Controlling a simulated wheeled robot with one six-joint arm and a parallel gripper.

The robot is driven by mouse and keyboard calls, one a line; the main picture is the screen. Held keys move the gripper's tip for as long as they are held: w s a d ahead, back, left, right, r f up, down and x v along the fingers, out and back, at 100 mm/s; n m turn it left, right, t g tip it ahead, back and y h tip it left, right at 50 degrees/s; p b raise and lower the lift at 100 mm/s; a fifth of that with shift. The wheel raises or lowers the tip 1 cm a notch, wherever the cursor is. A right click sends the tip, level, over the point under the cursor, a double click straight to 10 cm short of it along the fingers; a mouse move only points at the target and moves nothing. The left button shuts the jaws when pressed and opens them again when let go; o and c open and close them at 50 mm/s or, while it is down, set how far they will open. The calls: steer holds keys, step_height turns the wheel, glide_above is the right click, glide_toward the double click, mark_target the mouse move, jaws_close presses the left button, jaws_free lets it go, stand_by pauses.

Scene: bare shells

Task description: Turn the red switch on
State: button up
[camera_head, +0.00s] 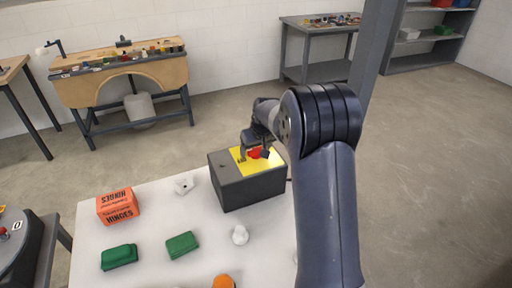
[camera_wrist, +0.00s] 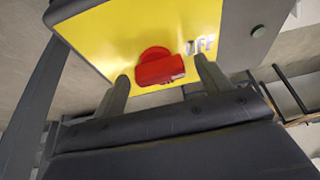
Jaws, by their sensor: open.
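The red switch (camera_wrist: 160,67) is a round knob with a raised bar grip on a yellow plate (camera_wrist: 120,35). In the wrist view its bar points right, and the letters OFF (camera_wrist: 202,46) are printed on the plate beside it. The plate is on top of a dark grey box (camera_head: 252,191) on the white table. The switch also shows in the head view (camera_head: 254,153), partly hidden by my gripper. My gripper (camera_wrist: 162,84) is open, with one finger on each side of the switch. I cannot tell whether the fingers touch it.
A wooden workbench (camera_head: 125,78) stands behind. Open floor lies to the right.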

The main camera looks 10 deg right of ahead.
steer(key=shift+c, duration=0.5)
steer(key=c, duration=0.9)
steer(key=shift+m, duration=0.3)
steer(key=m+h+b, duration=0.1)
steer(key=m, duration=0.1)
steer(key=m+h, duration=0.1)
steer(key=m, duration=0.1)
steer(key=shift+w+a+f+b, duration=0.1)
steer(key=shift+a+b, duration=0.1)
steer(key=shift+b, duration=0.15)
steer(key=m+b, duration=0.1)
steer(key=m, duration=0.1)
steer(key=m+h, duration=0.1)
steer(key=m, duration=0.2)
steer(key=shift+w+a+g+h+b, duration=0.1)
steer(key=shift+g+h+b, duration=0.2)
steer(key=shift+g+b, duration=0.1)
steer(key=m+g+h, duration=0.1)
steer(key=m, duration=0.3)
steer(key=shift+w, duration=0.1)
steer(key=shift+o, duration=0.2)
steer(key=shift+w+m+g+h+p, duration=0.15)
steer(key=shift+m+g, duration=0.35)
steer(key=shift+m, duration=0.75)
steer(key=shift+s+m+g+h+p, duration=0.2)
steer(key=shift+m+g, duration=0.3)
steer(key=shift+m, duration=0.75)
